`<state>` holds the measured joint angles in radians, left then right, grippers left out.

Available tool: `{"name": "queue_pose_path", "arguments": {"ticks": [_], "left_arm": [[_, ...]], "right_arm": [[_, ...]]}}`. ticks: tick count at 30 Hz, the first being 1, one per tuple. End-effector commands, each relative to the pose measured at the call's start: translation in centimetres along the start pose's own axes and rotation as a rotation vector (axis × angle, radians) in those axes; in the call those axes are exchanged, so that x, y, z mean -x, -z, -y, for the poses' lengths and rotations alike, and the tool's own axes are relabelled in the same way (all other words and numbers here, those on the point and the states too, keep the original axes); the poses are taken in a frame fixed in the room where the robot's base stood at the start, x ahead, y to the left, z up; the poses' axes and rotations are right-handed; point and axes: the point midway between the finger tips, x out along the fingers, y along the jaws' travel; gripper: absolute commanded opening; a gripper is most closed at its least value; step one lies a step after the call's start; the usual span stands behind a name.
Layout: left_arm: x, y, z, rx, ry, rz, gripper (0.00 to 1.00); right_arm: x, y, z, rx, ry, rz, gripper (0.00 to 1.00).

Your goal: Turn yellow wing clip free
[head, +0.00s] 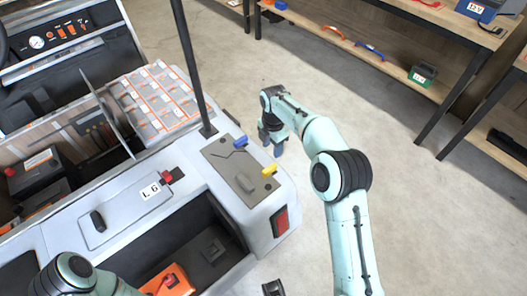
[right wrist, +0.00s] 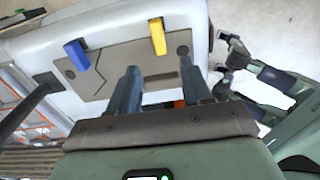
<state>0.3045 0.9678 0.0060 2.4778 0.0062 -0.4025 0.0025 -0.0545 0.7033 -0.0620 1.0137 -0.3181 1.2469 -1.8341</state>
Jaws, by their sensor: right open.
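The yellow wing clip (head: 269,171) sits at the right edge of a grey plate (head: 222,160) on the cart's rear corner. It also shows upright in the right wrist view (right wrist: 158,37). A blue wing clip (head: 240,142) sits at the plate's far edge, left of the yellow one in the right wrist view (right wrist: 77,54). My right gripper (head: 272,143) is open and empty, fingers pointing down, just beyond the yellow clip and apart from it. In the right wrist view its spread fingers (right wrist: 161,85) lie below the yellow clip. A dark part at the head view's bottom edge (head: 272,288) seems to be my left gripper; its jaws are unclear.
A black post (head: 193,70) rises from the cart beside the plate. A lid with a red knob (head: 168,177) and an open bay with an orange box (head: 166,282) are left of it. Shelves (head: 450,90) stand at the right; the floor between is clear.

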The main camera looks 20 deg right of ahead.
Motion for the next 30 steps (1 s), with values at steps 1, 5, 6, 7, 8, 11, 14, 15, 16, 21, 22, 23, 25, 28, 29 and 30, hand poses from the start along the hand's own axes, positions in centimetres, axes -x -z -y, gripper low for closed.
{"name": "queue_pose_path", "arguments": {"ticks": [1, 5, 6, 7, 8, 11, 14, 15, 16, 21, 22, 23, 25, 28, 29, 30], "left_arm": [[-0.1, 0.0, 0.1, 0.001, 0.000, 0.000, 0.43], [-0.2, 0.0, 0.1, 0.001, 0.000, 0.000, 0.43], [-0.2, 0.1, 0.1, 0.001, 0.000, -0.001, 0.43], [-0.3, 0.1, 0.1, 0.001, 0.000, -0.002, 0.43], [-0.3, 0.1, 0.1, 0.001, 0.000, -0.003, 0.43], [-0.6, 0.3, 0.2, 0.001, -0.001, -0.007, 0.43], [-0.8, 0.4, 0.2, 0.000, -0.002, -0.011, 0.43], [-0.9, 0.5, 0.2, 0.000, -0.002, -0.013, 0.43], [-0.9, 0.5, 0.2, 0.000, -0.003, -0.014, 0.43], [-1.2, 0.7, 0.2, -0.001, -0.004, -0.018, 0.43], [-1.2, 0.7, 0.2, -0.001, -0.004, -0.019, 0.43], [-1.2, 0.7, 0.2, -0.001, -0.004, -0.020, 0.43], [-1.3, 0.7, 0.2, -0.001, -0.004, -0.021, 0.43], [-1.3, 0.8, 0.2, -0.002, -0.005, -0.022, 0.43], [-1.3, 0.8, 0.2, -0.002, -0.005, -0.022, 0.43], [-1.3, 0.8, 0.2, -0.002, -0.005, -0.022, 0.43]], "right_arm": [[0.3, -0.1, -0.1, 0.010, -0.001, 0.004, 0.49], [0.1, -0.1, 0.0, 0.023, 0.002, 0.005, 0.49], [-0.3, -0.1, 0.0, 0.023, 0.003, 0.005, 0.49], [-0.8, -0.1, 0.0, 0.023, 0.003, 0.005, 0.49], [-1.2, -0.1, 0.0, 0.023, 0.004, 0.005, 0.49], [-3.2, -0.1, 0.1, 0.022, 0.007, 0.004, 0.49], [-5.4, -0.1, 0.1, 0.021, 0.005, 0.004, 0.49], [-6.3, -0.1, 0.1, 0.022, 0.006, 0.003, 0.49], [-7.0, -0.1, 0.0, 0.021, 0.005, 0.003, 0.49], [-10.1, -0.2, 0.0, 0.020, 0.004, 0.004, 0.49], [-10.6, -0.2, 0.0, 0.020, 0.003, 0.005, 0.49], [-11.0, -0.2, 0.0, 0.020, 0.004, 0.005, 0.49], [-11.7, -0.2, 0.0, 0.020, 0.002, 0.005, 0.49], [-12.5, -0.2, 0.0, 0.020, 0.002, 0.005, 0.49], [-12.6, -0.2, 0.0, 0.020, 0.002, 0.005, 0.49], [-12.7, -0.2, 0.0, 0.020, 0.001, 0.005, 0.49]]}}
